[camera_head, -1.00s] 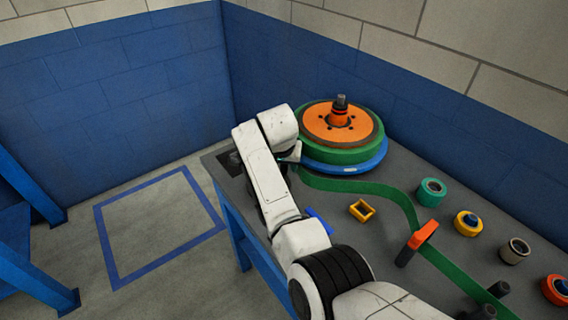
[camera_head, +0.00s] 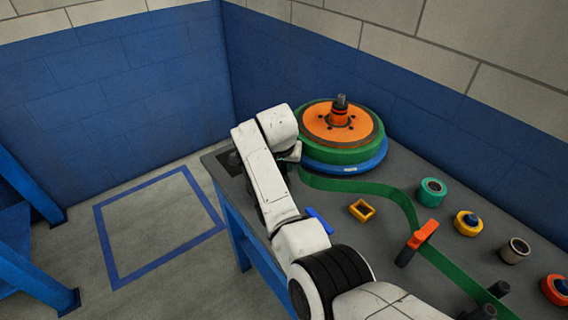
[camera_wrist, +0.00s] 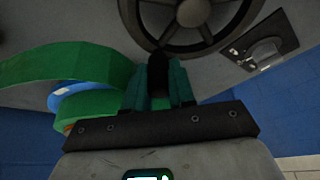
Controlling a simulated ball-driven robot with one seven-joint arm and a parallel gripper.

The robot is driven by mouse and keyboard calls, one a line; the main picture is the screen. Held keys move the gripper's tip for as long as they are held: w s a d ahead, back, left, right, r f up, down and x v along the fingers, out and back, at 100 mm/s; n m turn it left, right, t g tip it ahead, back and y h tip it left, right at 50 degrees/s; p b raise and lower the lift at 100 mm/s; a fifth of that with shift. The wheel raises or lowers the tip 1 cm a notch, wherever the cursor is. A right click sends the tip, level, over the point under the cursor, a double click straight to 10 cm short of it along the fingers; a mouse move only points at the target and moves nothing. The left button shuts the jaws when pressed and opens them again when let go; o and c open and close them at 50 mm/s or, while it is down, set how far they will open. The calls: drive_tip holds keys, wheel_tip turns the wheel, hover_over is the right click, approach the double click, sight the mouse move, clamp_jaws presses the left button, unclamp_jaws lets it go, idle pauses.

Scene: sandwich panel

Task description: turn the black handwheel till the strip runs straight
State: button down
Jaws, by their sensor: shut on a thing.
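The black handwheel (camera_wrist: 238,14) shows at the top of the wrist view, its upper part cut off. A dark upright knob (camera_wrist: 158,62) stands at its near rim. My gripper (camera_wrist: 158,78) is shut on this knob, with one teal finger on each side. In the head view my arm hides most of the wheel, and the fingertips cannot be made out. The green strip (camera_head: 357,187) leaves the reel (camera_head: 352,150) and bends in an S across the bench, past an orange-topped lever (camera_head: 422,234). It also shows, curved, in the wrist view (camera_wrist: 75,63).
The grey bench (camera_head: 335,212) carries a yellow square frame (camera_head: 361,210), a blue piece (camera_head: 319,221) and several rolls, such as a teal one (camera_head: 432,191), along the right. A blue wall stands behind. A dark plate (camera_wrist: 264,53) lies beside the wheel.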

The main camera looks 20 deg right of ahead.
drive_tip(key=shift+s, duration=0.1)
drive_tip(key=m, duration=0.1)
drive_tip(key=s+m+h, duration=0.1)
drive_tip(key=m, duration=0.1)
drive_tip(key=shift+s+d+f+b, duration=0.1)
drive_tip(key=shift+s+b, duration=0.05)
drive_tip(key=shift+b, duration=0.2)
drive_tip(key=s+m+g+b, duration=0.1)
drive_tip(key=m, duration=0.1)
drive_tip(key=shift+s+m+h, duration=0.15)
drive_tip(key=shift+m+h, duration=0.25)
drive_tip(key=shift+s+a+m+g+h+b, duration=0.25)
drive_tip(key=shift+s+m+g+b, duration=0.35)
drive_tip(key=shift+m, duration=0.6)
drive_tip(key=shift+s+a+m+g+h+b, duration=0.15)
drive_tip(key=shift+s+a+m+g+b, duration=0.3)
drive_tip(key=shift+m, duration=0.75)
drive_tip(key=shift+d, duration=0.1)
drive_tip(key=c, duration=0.9)
unclamp_jaws()
drive_tip(key=shift+c, duration=0.2)
